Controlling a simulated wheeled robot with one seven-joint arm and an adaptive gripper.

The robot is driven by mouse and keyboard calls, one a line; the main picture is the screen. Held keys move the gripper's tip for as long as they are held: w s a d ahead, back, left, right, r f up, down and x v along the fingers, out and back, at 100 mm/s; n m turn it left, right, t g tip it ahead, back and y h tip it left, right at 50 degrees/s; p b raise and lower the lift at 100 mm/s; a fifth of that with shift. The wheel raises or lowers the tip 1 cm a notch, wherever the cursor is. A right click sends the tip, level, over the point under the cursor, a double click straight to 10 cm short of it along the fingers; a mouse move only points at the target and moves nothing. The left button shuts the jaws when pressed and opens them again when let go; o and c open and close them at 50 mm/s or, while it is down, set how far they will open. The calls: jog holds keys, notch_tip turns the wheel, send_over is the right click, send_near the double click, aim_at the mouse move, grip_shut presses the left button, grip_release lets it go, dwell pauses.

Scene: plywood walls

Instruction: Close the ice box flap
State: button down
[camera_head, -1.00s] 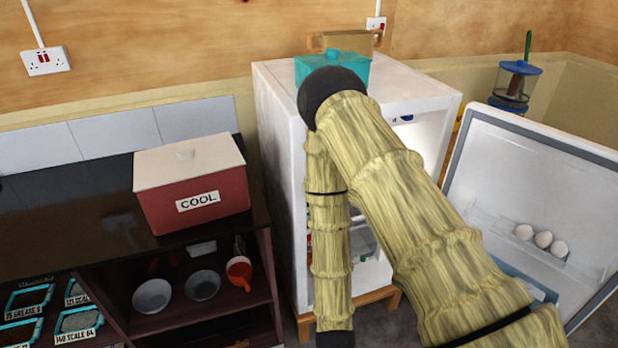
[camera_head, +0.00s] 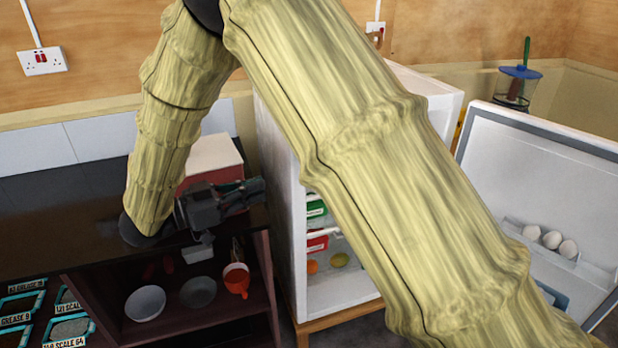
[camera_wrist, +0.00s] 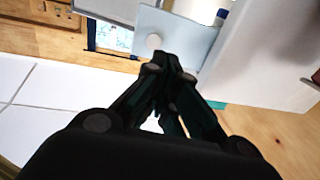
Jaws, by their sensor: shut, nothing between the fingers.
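The white fridge (camera_head: 275,165) stands open in the middle of the head view. My arm hides its upper interior, so no ice box flap shows there. My gripper (camera_head: 258,190) is shut and empty, left of the fridge and in front of the red box. In the wrist view the fingertips (camera_wrist: 165,62) are together, close to a pale panel with a round white knob (camera_wrist: 155,42). I cannot tell whether this panel is the flap, or whether the fingers touch it.
The open fridge door (camera_head: 535,175), with eggs (camera_head: 550,240) in its rack, stands at the right. The red box (camera_head: 215,165) is on the dark counter (camera_head: 50,215). Bowls (camera_head: 145,303) and a red jug (camera_head: 237,280) sit on the shelf below.

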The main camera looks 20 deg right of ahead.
jog(key=d+r+p, duration=0.1)
jog(key=d+p, duration=0.3)
jog(key=d, duration=0.8)
jog(key=shift+w+d+r+g+p, duration=0.2)
jog(key=shift+w+d+g+p, duration=0.1)
jog(key=shift+w+d+g, duration=0.1)
jog(key=shift+d, duration=0.1)
